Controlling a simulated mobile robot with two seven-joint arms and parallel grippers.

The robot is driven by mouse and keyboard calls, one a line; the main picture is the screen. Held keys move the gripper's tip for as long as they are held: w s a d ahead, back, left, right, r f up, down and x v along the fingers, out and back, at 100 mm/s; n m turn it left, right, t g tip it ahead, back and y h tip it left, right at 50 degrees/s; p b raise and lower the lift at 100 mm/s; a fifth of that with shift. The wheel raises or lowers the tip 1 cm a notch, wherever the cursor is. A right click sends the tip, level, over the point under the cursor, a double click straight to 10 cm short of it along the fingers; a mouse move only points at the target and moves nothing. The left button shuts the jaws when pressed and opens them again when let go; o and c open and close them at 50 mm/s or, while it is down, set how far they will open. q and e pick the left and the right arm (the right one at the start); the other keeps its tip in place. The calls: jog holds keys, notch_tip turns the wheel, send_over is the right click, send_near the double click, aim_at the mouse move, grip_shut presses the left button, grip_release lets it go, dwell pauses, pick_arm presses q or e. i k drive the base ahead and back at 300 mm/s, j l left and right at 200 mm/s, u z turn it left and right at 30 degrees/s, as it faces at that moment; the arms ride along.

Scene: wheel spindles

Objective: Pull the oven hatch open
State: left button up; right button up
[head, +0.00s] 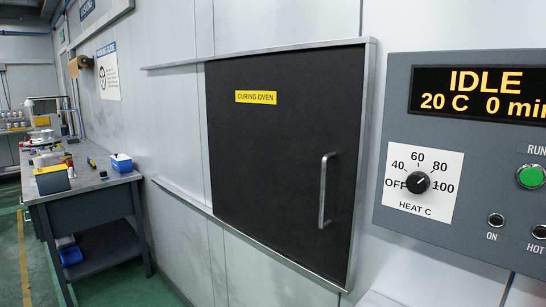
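The oven hatch (260,150) is a dark, square panel with a yellow "CURING OVEN" label (256,97), set in the pale wall in the middle of the head view. It covers the whole framed area, so it looks closed. A metal bar handle (323,190) stands upright near its right edge. Metal rails (180,65) run along the top and bottom and extend to the left of the panel. Neither of my grippers is in view.
A workbench (90,184) with tools and containers stands at the left. The wall left of the hatch is clear.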

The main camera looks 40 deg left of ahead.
aim_at(284, 129)
jog(key=j+u, duration=0.1)
jog(key=u, duration=1.15)
